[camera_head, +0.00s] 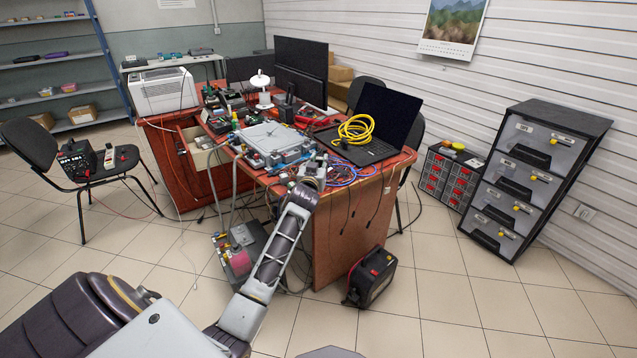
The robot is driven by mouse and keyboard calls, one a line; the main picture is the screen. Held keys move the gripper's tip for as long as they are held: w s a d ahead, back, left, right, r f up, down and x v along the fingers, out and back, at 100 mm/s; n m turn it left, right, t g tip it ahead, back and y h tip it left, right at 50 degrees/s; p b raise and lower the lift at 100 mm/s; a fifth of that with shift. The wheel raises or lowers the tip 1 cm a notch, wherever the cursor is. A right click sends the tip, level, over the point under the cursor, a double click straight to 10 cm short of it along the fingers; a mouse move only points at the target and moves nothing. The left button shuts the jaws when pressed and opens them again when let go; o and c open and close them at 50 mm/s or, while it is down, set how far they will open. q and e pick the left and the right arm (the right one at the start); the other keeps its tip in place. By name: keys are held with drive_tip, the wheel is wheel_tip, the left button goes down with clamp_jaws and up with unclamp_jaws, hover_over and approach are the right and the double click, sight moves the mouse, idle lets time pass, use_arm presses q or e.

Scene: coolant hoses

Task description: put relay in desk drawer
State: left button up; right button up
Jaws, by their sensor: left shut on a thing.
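My left arm reaches up from the bottom of the head view to the front edge of the red-brown desk (330,222). My left gripper (316,166) is over the desk's front part, just right of a grey metal unit (270,138). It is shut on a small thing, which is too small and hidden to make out. I cannot pick out the relay with certainty among the clutter. A desk drawer (203,152) stands open on the desk's left side, left of my left gripper, with its pale inside showing. My right gripper is not in view.
A laptop (378,125) with a coiled yellow hose (355,129) lies right of my left gripper. Cables hang at the desk front. A black-and-red box (370,278) stands on the floor. A chair (78,165) stands at left. Open floor lies between chair and desk.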

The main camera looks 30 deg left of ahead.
use_arm(q)
wheel_tip(320, 180, down, 4)
drive_tip(key=shift+r+b, duration=0.15)
drive_tip(key=shift+b, duration=0.35)
drive_tip(key=shift+f, duration=0.3)
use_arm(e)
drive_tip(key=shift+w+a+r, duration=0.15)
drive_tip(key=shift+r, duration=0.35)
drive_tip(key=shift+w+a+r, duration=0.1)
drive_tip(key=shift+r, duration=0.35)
use_arm(q)
drive_tip(key=shift+f, duration=0.1)
